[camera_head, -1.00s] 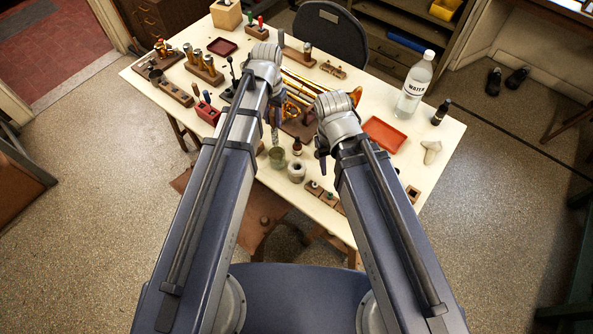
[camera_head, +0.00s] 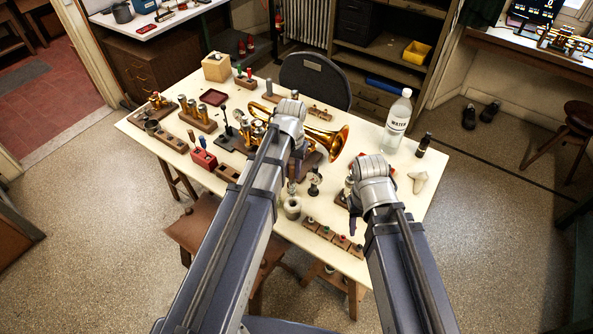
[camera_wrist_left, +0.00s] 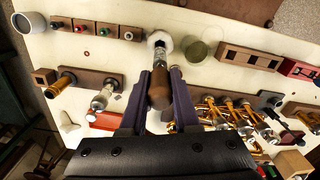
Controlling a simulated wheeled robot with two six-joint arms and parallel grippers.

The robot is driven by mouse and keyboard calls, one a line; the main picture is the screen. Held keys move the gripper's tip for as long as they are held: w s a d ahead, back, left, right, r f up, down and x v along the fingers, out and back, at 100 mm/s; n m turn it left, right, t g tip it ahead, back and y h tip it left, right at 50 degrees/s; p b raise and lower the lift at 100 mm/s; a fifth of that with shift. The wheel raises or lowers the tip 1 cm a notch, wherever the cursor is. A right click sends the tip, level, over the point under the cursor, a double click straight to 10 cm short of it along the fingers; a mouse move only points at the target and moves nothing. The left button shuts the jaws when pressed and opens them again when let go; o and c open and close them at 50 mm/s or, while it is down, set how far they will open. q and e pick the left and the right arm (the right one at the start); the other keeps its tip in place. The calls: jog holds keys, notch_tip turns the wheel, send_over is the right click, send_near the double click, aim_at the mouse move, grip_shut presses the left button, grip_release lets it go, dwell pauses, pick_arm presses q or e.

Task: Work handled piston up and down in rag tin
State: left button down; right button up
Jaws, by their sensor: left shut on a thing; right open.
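My left gripper (camera_head: 297,158) is shut on the brown wooden handle (camera_wrist_left: 158,92) of the handled piston. The silver piston barrel (camera_wrist_left: 160,52) points down from the handle, and its lower end is at the mouth of the white rag tin (camera_head: 292,209). The tin also shows in the left wrist view (camera_wrist_left: 152,38), partly covered by the piston. I cannot tell how deep the piston sits in it. My right gripper (camera_head: 354,220) is open and empty over the front right of the table.
A greenish pot (camera_wrist_left: 199,54) stands close beside the tin. A row of small brown blocks (camera_head: 333,236) lies to the tin's right. A brass horn (camera_head: 325,138) lies behind my left gripper. A water bottle (camera_head: 397,124) stands at the back right.

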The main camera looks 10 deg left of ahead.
aim_at(292, 181)
pick_arm(q)
jog(key=shift+f, duration=0.1)
jog(key=shift+f+b, duration=1.85)
jog(key=shift+b, duration=0.1)
jog(key=shift+f, duration=0.1)
jog(key=shift+f+b, duration=1.7)
jog(key=shift+b, duration=0.1)
jog(key=shift+f, duration=0.1)
dwell(0.4)
notch_tip(292, 181, down, 4)
jog(key=b, duration=0.3)
jog(key=shift+r+b, duration=0.2)
jog(key=shift+b, duration=0.2)
jog(key=shift+r+p, duration=1.95)
jog(key=shift+p, duration=0.05)
jog(key=shift+f, duration=0.2)
